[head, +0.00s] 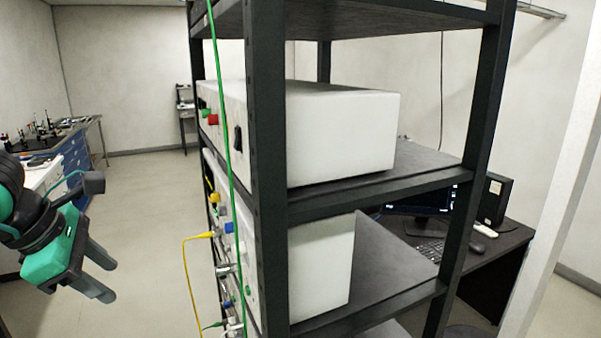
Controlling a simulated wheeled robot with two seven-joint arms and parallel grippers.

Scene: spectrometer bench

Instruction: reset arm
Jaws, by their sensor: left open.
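My left gripper (104,276) is at the left of the head view, green and dark grey, with its two grey fingers apart and nothing between them. It hangs in free air to the left of the black shelf rack and touches nothing. Part of my left arm shows at the picture's left edge. My right gripper is out of view.
A black rack (268,200) fills the middle, holding an upper white instrument (345,130) and a lower one (320,265). A green cable (222,90) and a yellow cable (187,270) hang at its front. A desk (505,245) stands behind. Floor (150,215) left is clear.

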